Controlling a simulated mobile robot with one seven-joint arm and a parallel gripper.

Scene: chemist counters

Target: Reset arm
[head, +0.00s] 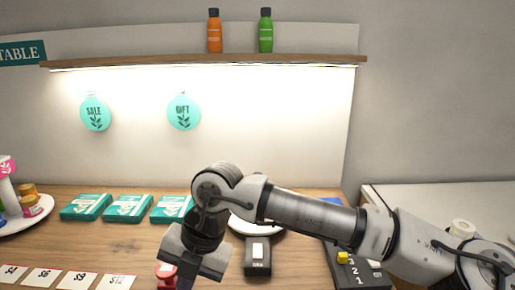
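My arm reaches in from the right edge over the wooden counter (130,220). It bends at an elbow-like joint near the middle, and my gripper (187,274) points down near the bottom edge. The gripper is seen from behind and its fingertips are cut off or hidden, so I cannot tell whether it is open or shut. A small red object (166,276) is just left of the gripper; I cannot tell if they touch.
Teal boxes (86,207) lie in a row at left-centre, with price cards (80,280) in front. A black card-reader-like device (258,257), a plate (243,226) and a keypad (357,268) sit near my arm. A shelf (150,61) holds orange (215,33) and green (265,33) bottles.

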